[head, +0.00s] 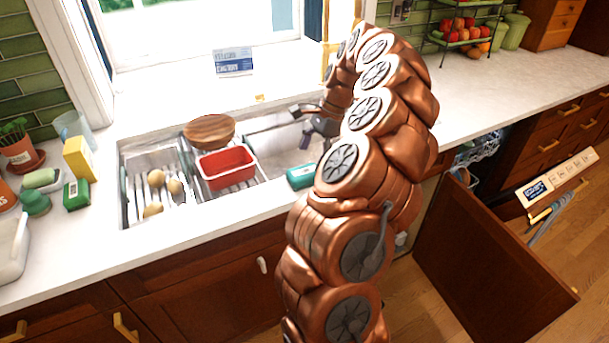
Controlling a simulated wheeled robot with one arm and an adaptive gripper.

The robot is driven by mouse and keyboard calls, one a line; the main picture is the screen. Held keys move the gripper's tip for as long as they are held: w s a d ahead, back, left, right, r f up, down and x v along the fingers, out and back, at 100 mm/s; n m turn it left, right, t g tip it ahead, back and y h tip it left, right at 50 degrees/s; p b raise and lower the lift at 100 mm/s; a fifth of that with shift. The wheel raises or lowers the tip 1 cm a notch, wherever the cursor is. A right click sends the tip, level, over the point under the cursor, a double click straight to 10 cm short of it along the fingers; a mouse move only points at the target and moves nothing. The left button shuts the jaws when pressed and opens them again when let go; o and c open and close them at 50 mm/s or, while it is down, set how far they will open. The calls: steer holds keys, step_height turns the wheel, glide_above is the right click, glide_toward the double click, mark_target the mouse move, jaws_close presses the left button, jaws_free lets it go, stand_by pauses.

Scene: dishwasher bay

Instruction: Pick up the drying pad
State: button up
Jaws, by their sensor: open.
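No thing in view is clearly recognisable as the drying pad. A flat white and blue printed piece (233,62) lies on the window ledge behind the sink; its lettering is too small to read. My gripper (302,124) is open at the end of my copper arm, over the right part of the sink. Its dark fingers point left, and nothing shows between them. It is in front of and to the right of the printed piece, apart from it. My arm hides part of the gripper and the counter behind it.
A tiered fruit rack (463,36) stands back right. An open cabinet door (480,262) juts out at right. The ledge is mostly clear.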

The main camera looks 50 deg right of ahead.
mark_target(305, 171)
steer(key=shift+p+x, duration=1.15)
steer(key=shift+x, duration=1.55)
steer(key=shift+w+f, duration=0.1)
steer(key=shift+w, duration=0.05)
steer(key=shift+f+b, duration=0.25)
steer(key=shift+b, duration=0.15)
steer(key=c, duration=1.2)
